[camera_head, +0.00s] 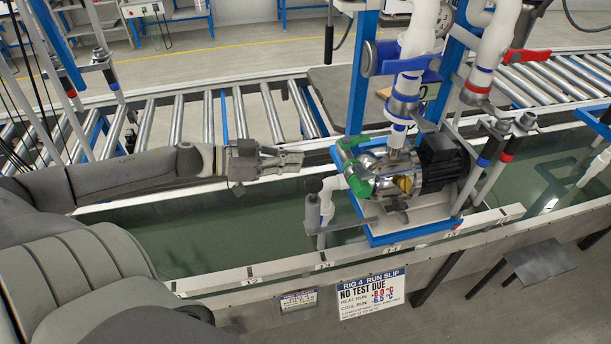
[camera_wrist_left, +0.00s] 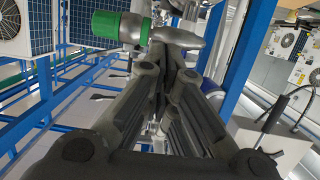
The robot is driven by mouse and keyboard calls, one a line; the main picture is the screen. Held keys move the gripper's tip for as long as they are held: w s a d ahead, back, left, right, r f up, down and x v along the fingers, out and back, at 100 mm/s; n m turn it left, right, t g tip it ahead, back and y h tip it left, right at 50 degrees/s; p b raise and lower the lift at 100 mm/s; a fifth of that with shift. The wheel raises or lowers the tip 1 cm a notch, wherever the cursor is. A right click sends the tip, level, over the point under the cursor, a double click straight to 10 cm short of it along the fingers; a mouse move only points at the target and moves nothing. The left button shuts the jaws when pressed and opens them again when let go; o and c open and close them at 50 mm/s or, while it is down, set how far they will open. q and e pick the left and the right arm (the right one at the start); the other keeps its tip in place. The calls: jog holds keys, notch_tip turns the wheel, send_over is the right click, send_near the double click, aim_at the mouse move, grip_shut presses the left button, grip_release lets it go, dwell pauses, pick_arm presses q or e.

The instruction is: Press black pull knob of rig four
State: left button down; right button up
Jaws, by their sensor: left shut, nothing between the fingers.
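My left gripper (camera_head: 300,160) reaches in from the left in the head view, level above the green water trough. Its fingers are together with nothing between them. The fingertips are just left of the rig four pump (camera_head: 395,182), with its green fittings and black motor. A dark knob (camera_head: 314,186) tops a white pipe just below the fingertips; I cannot tell whether this is the black pull knob. In the left wrist view, the closed fingers (camera_wrist_left: 176,58) point at a grey rounded metal piece (camera_wrist_left: 176,38) beside a green fitting (camera_wrist_left: 108,25). Contact cannot be told. My right gripper is not in view.
A blue-edged tray (camera_head: 405,236) carries the pump. The trough's white front rim (camera_head: 220,284) runs below, with a "RIG 4 RUN SLIP" sign (camera_head: 370,294). Blue posts (camera_head: 361,75) and valved pipes (camera_head: 420,35) stand behind and right. A roller conveyor (camera_head: 180,118) lies behind.

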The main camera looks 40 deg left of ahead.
aim_at(306, 183)
pick_arm(q)
jog(key=shift+b+x, duration=0.3)
jog(key=shift+x, duration=1.3)
jog(key=shift+w+d+f, duration=0.1)
jog(key=shift+w+f, duration=0.1)
jog(key=shift+f, duration=1.85)
notch_tip(306, 183, down, 3)
jog(key=shift+s+f+b, duration=0.1)
jog(key=shift+f+b, duration=0.1)
jog(key=shift+b, duration=0.5)
jog(key=shift+f, duration=0.4)
